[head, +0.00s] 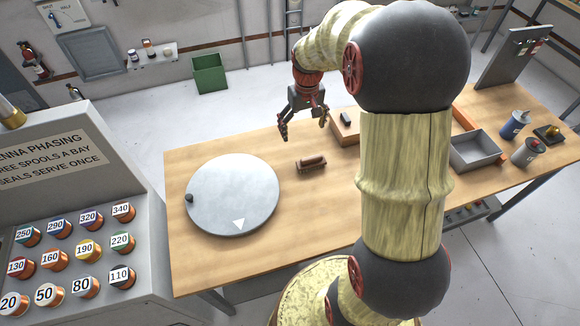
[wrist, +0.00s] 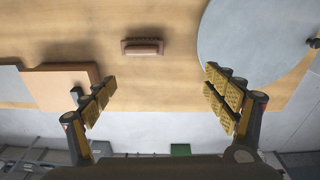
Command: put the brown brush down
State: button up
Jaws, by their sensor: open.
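The brown brush (head: 312,162) lies on the wooden table, to the right of the round grey disc. It also shows in the wrist view (wrist: 143,47), resting flat on the wood and clear of the fingers. My gripper (head: 304,125) is above the table, behind the brush as the head view sees it. Its fingers are spread wide with nothing between them, as the wrist view also shows (wrist: 162,98).
The grey disc (head: 235,195) has a dark knob and a white triangle. A wooden block (head: 343,133) with a small dark item stands behind my arm. A grey tray (head: 475,152) and cans (head: 515,124) are at right. A spool console (head: 75,230) stands left. Bare wood surrounds the brush.

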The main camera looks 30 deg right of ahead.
jog(key=s+a+r+t, duration=0.1)
jog(key=s+a+r, duration=0.4)
jog(key=a+r, duration=0.35)
jog(key=s+a+r+n+t, duration=0.1)
jog(key=s+a+r, duration=0.2)
jog(key=s+a, duration=0.2)
jog(key=s+a+r+n+t, duration=0.1)
jog(key=s+a+r, duration=0.3)
jog(key=s, duration=0.7)
jog(key=shift+s+a+r+t, duration=0.2)
jog(key=shift+s+a+t, duration=0.2)
jog(key=shift+a+t, duration=0.6)
jog(key=shift+a, duration=0.15)
